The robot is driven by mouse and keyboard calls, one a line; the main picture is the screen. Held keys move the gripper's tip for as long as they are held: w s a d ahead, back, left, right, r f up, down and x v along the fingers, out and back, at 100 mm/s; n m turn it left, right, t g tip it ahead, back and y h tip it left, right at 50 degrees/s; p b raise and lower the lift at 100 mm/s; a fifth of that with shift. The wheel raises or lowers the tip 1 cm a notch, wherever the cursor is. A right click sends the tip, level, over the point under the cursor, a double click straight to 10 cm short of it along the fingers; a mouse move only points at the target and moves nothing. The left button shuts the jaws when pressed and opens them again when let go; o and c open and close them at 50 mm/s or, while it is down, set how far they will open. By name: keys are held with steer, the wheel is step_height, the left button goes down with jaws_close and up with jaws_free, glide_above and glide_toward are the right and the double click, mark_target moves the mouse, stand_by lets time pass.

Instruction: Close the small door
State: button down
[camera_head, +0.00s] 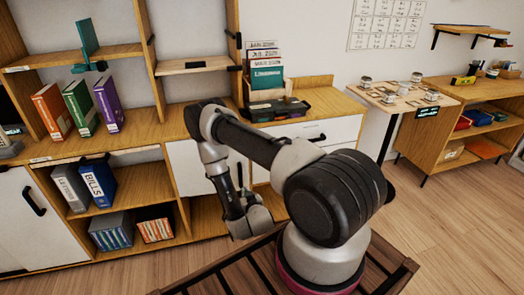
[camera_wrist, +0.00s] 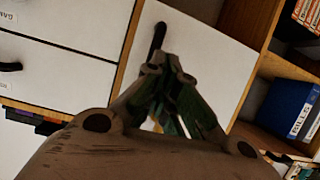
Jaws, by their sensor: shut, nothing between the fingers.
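The small door (camera_head: 188,168) is a white panel under the wooden counter, between the open binder shelves and the white drawers. My arm covers part of it in the head view. In the wrist view the white door (camera_wrist: 205,48) fills the middle, with its dark handle (camera_wrist: 158,40) near its left edge. My gripper (camera_wrist: 165,68) is shut and empty, with its fingertips in front of the door just below the handle in the picture. I cannot tell whether the fingers touch the door, or how far it stands open. In the head view my arm reaches down toward the door.
Shelves with blue binders (camera_head: 97,182) stand left of the door, and another white door with a black handle (camera_head: 34,200) is at far left. White drawers (camera_head: 335,130) are to the right. A slatted wooden table edge (camera_head: 240,272) lies in front. Wooden floor is clear at right.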

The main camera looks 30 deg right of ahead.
steer(key=d+r+m+t+h, duration=0.2)
steer(key=d+r+t+h, duration=0.1)
steer(key=r, duration=0.6)
steer(key=x, duration=1.3)
steer(key=shift+w+d+r, duration=0.2)
steer(key=shift+d+r, duration=0.1)
steer(key=shift+d, duration=0.05)
steer(key=x, duration=0.2)
steer(key=shift+w+d, duration=0.2)
steer(key=shift+w, duration=0.05)
steer(key=shift+s, duration=0.1)
